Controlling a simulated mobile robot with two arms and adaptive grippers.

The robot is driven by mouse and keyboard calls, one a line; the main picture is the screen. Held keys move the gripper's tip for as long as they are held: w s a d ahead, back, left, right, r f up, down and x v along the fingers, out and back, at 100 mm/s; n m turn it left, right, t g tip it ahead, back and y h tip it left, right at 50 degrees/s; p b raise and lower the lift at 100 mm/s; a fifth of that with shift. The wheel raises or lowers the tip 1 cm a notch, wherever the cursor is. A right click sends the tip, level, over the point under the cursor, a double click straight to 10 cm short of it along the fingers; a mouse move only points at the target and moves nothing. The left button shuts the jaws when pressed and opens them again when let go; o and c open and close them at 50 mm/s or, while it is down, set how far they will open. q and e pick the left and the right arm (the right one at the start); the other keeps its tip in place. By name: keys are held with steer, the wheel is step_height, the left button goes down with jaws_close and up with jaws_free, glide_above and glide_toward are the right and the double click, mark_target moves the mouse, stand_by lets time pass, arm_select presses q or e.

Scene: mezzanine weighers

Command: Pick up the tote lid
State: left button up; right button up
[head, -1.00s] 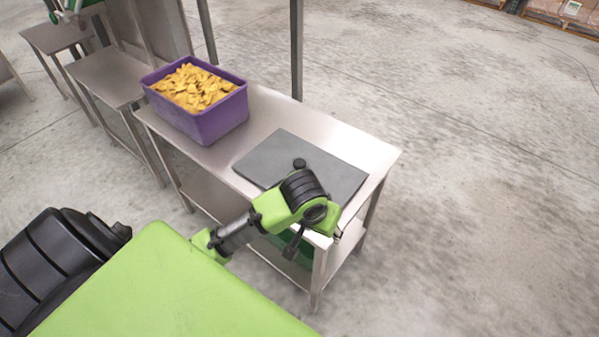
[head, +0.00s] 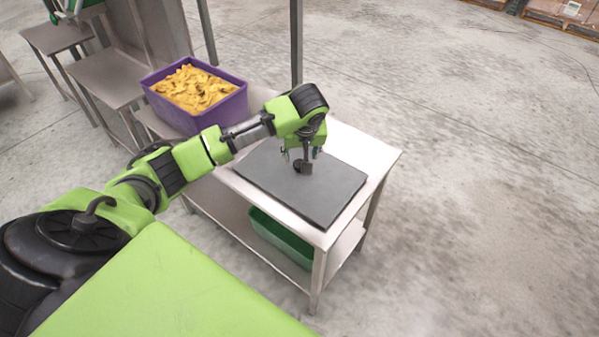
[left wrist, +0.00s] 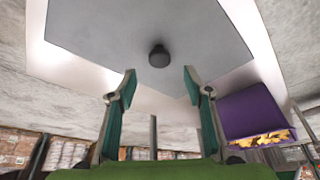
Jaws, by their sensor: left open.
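The tote lid (head: 277,186) is a flat grey slab with a dark round knob (head: 303,168). It lies on the metal table near its right end. My left gripper (head: 302,155) is over the lid, pointing down at the knob. In the left wrist view, the lid (left wrist: 110,35) fills the top and the knob (left wrist: 159,57) shows beyond and between the two fingertips. The fingers of my left gripper (left wrist: 158,80) are spread apart with nothing between them. My right gripper is not in view.
A purple tote (head: 205,122) full of yellow chips stands on the table left of the lid; it also shows in the left wrist view (left wrist: 250,108). A green bin (head: 280,238) sits on the shelf below. Open floor lies to the right.

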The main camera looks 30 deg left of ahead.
mark_target(299, 163)
arm_select(q)
steer(key=x, duration=0.8)
steer(key=shift+w+f, duration=0.1)
jaws_close()
